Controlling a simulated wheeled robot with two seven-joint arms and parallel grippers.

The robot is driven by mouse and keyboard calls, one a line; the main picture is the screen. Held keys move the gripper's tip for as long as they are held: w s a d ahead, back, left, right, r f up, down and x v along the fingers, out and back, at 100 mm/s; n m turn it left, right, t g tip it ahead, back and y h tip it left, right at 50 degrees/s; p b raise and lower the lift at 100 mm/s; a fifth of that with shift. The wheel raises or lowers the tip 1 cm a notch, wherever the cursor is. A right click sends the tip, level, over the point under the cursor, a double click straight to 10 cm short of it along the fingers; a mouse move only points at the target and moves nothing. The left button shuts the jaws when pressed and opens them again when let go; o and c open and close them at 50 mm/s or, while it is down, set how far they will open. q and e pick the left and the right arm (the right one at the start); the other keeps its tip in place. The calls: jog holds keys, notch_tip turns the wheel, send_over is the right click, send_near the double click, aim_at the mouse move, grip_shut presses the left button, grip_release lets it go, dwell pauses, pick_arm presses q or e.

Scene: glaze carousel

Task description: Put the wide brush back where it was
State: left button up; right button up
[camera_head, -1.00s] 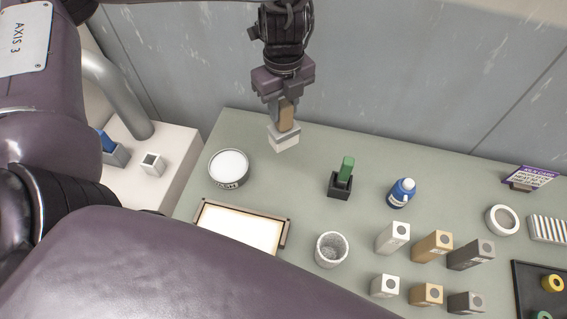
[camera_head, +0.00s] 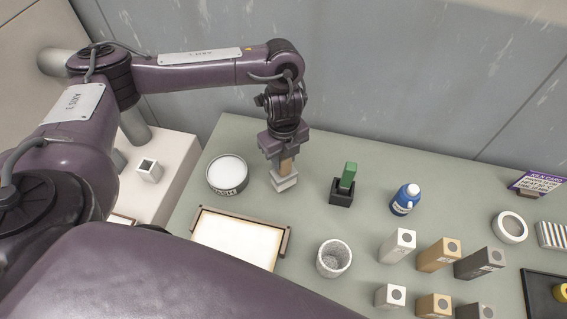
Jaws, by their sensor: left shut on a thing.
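The wide brush (camera_head: 285,182) has a tan handle and a pale grey-white block-like head pointing down. My left gripper (camera_head: 286,157) is shut on its handle. The brush is upright, just right of the round can and behind the framed white tray. I cannot tell whether its head touches the table. A small white holder with a dark square opening (camera_head: 150,171) stands on the white side stand at left. My right gripper is not in view.
On the green table (camera_head: 330,140) are the white-topped can (camera_head: 227,174), the tray (camera_head: 285,242), a black holder with a green handle (camera_head: 343,190), a blue bottle (camera_head: 405,200), a speckled cup (camera_head: 333,259) and several blocks (camera_head: 398,246). My purple arm covers the lower left.

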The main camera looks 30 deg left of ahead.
pick_arm(q)
jog(key=shift+f, duration=1.25)
jog(key=shift+f+b, duration=0.2)
jog(key=shift+b, duration=0.1)
jog(key=o, duration=1)
jog(key=shift+c, duration=0.2)
jog(key=shift+r, duration=0.45)
notch_tip(320, 180, up, 10)
jog(key=shift+f+p, duration=0.15)
jog(key=shift+p, duration=1)
jog(key=shift+r, duration=0.9)
